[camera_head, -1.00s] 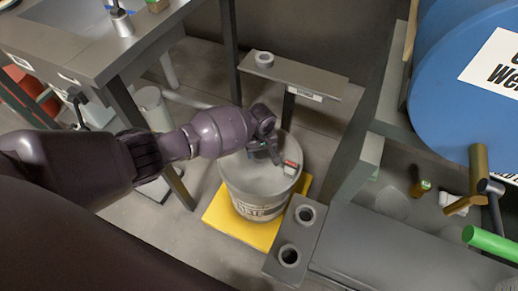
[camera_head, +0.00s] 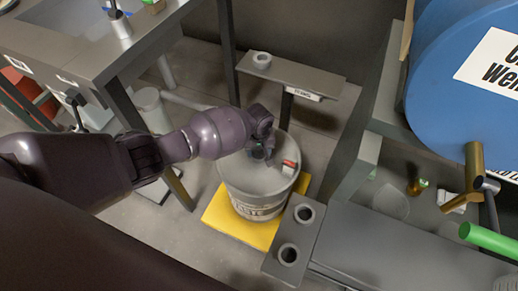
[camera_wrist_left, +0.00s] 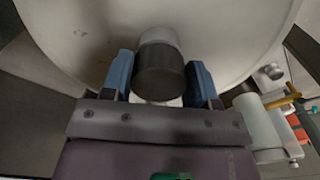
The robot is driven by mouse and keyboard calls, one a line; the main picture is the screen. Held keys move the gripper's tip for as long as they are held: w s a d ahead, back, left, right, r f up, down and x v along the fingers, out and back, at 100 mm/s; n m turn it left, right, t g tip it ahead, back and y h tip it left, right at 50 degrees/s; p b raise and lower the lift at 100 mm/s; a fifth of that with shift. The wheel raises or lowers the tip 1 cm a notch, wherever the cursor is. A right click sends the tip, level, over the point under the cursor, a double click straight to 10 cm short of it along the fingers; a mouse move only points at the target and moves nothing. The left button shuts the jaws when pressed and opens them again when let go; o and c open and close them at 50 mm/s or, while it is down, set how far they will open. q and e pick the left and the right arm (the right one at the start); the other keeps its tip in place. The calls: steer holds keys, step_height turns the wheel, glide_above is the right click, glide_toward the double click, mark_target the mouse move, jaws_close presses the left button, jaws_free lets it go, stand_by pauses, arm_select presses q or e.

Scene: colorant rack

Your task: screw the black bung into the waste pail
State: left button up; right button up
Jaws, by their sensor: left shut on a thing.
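The waste pail (camera_head: 250,192) is a grey-white drum with dark lettering, upright on a yellow square. A small red piece (camera_head: 289,166) sits at the right of its lid. My left gripper (camera_head: 263,152) reaches down over the lid from the left. In the left wrist view, the black bung (camera_wrist_left: 160,74) is a dark cylinder between the two blue fingers of my left gripper (camera_wrist_left: 161,86), which is shut on it. A pale round part (camera_wrist_left: 158,37) shows just beyond the bung, against the pail's pale top (camera_wrist_left: 225,35). Whether the thread is engaged is hidden. My right gripper is not in view.
A narrow grey shelf (camera_head: 310,82) with a ring holder stands behind the pail. A grey bracket with two ring holders (camera_head: 289,254) is close at front right. A blue drum (camera_head: 440,110) is at right. A steel table (camera_head: 60,45) is at upper left.

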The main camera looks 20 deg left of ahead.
arm_select(q)
steer(key=m, duration=0.6)
steer(key=shift+a, duration=0.15)
steer(key=m, duration=0.5)
steer(key=shift+a+m+b, duration=0.1)
steer(key=shift+m+b, duration=0.2)
steer(key=shift+b, duration=0.05)
steer(key=o, duration=0.9)
steer(key=shift+c, duration=0.2)
